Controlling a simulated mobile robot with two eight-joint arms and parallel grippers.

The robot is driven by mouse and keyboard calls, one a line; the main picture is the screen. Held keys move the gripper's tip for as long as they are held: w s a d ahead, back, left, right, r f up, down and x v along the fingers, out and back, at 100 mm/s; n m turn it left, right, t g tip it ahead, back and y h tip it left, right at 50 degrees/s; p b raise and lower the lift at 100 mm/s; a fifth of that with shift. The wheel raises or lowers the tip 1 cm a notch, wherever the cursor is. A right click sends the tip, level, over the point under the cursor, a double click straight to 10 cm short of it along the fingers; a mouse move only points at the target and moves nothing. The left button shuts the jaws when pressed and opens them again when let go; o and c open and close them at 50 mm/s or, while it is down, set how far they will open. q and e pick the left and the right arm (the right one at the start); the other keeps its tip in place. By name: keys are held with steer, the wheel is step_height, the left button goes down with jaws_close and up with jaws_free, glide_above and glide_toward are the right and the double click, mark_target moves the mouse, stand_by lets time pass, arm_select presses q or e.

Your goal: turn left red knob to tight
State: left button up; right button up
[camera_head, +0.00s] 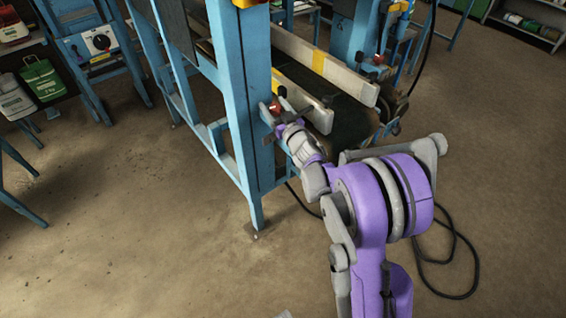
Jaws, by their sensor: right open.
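The left red knob (275,107) is on the side of the front blue post of the conveyor frame, near the middle of the view. My right gripper (282,117) is at the end of the purple and grey arm, right at this knob. Its jaws are open. They partly cover the knob, and I cannot tell whether they touch it or sit around it. A second red knob (378,58) is on the farther blue post to the right. My left gripper is not in view.
The blue conveyor frame (240,100) with pale side rails (330,72) stands close around my right gripper. A black cable (460,240) lies on the floor at right. Green and white sacks (42,80) and a dial box (98,42) are at left.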

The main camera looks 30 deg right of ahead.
steer(key=n+y, duration=0.2)
steer(key=shift+d+f+y, duration=0.1)
steer(key=shift+y, duration=0.3)
steer(key=s, duration=1.1)
step_height(320, 180, up, 9)
steer(key=s+a+m+g+h+p, duration=0.2)
steer(key=m+h+p, duration=0.2)
steer(key=h+p, duration=0.15)
steer(key=s+a+f+g+y+p, duration=0.1)
steer(key=s+a+g, duration=0.1)
steer(key=s+a, duration=0.2)
steer(key=s+a+f+n+g+p, duration=0.1)
steer(key=s+a+f+g+p, duration=0.1)
steer(key=s, duration=0.4)
steer(key=s+a+f+g+y+p, duration=0.1)
steer(key=s+a+g, duration=0.3)
steer(key=a, duration=0.3)
steer(key=shift+s+f+y, duration=0.35)
steer(key=shift+s+f, duration=0.05)
steer(key=shift+s, duration=0.2)
